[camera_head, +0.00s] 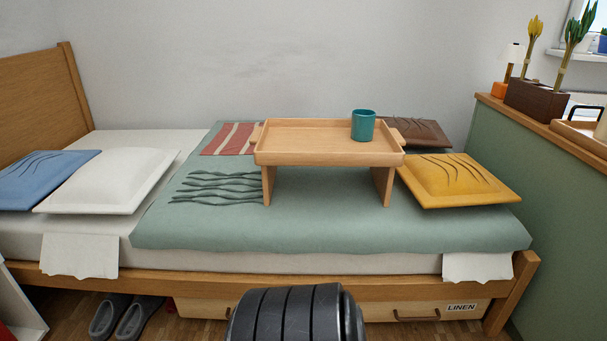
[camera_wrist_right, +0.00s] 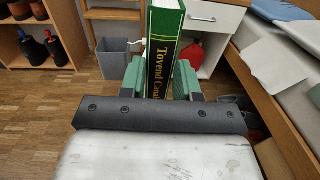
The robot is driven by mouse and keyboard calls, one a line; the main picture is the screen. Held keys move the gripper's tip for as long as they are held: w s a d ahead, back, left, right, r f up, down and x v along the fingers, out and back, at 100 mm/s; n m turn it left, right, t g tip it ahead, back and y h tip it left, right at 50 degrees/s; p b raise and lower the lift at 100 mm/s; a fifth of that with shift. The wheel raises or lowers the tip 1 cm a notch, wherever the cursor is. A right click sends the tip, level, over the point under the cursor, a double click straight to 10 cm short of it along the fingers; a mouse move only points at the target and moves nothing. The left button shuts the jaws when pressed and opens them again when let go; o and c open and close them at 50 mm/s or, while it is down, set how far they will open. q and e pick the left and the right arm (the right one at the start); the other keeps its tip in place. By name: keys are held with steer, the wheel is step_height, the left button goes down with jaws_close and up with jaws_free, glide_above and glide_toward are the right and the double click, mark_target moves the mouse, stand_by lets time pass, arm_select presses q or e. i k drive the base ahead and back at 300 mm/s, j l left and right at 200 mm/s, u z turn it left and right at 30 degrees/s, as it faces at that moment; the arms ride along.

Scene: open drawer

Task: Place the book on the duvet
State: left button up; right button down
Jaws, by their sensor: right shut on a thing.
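The book (camera_wrist_right: 164,50) is green with a black spine and gold lettering. It stands upright between the fingers of my right gripper (camera_wrist_right: 157,84), which is shut on it. The book's lower part is hidden behind the gripper body. The green duvet (camera_head: 330,228) lies over the middle and right of the bed in the head view. Neither gripper nor the book shows in the head view. My left gripper is in no view.
A wooden bed tray (camera_head: 300,155) with a teal mug (camera_head: 363,125) stands on the duvet. A yellow cushion (camera_head: 455,180) lies right of it, and a striped red cloth (camera_head: 228,139) behind left. The duvet's front strip is clear. A grey bin (camera_wrist_right: 118,66) stands beyond the book.

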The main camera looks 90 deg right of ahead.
mark_target(249, 182)
steer(key=z, duration=2)
